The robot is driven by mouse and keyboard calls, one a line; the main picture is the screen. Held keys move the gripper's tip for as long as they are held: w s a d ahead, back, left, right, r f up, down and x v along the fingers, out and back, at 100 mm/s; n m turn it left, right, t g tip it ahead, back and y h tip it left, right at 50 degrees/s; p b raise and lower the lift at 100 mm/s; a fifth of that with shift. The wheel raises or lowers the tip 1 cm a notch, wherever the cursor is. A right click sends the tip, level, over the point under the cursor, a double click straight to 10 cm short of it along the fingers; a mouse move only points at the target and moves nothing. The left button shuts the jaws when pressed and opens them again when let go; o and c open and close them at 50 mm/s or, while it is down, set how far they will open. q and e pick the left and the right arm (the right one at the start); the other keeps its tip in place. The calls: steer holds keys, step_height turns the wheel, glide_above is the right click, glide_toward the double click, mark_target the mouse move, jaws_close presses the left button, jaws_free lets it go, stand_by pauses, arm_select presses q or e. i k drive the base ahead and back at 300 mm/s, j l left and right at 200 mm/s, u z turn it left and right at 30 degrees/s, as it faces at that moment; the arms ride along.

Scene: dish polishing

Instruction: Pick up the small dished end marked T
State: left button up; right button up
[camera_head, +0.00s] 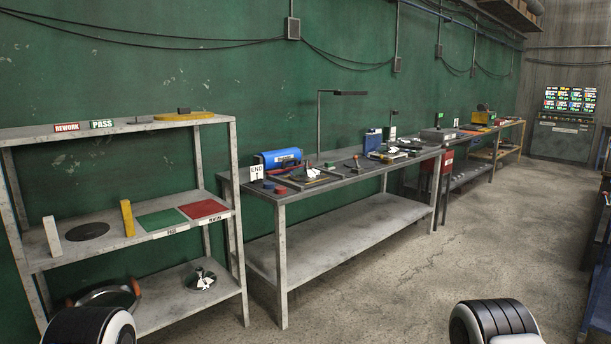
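A small shiny metal dished piece (200,281) lies on the bottom shelf of the left rack, with a white and dark mark on it; I cannot read any letter. A larger round metal piece (96,296) with orange-brown ends sits left of it on the same shelf, partly hidden by my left arm. A dark flat disc (87,231) lies on the middle shelf. Only rounded black and white parts of my arms show at the bottom edge, left and right. Neither gripper shows.
The rack's middle shelf holds two upright blocks, a green PASS pad (162,219) and a red REWORK pad (203,209). A long workbench (330,190) with a blue cylinder (278,158) and tools stands right of the rack. The concrete floor (400,285) is clear.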

mark_target(306, 173)
steer(key=i+j+z, duration=0.15)
steer(key=i, duration=1.05)
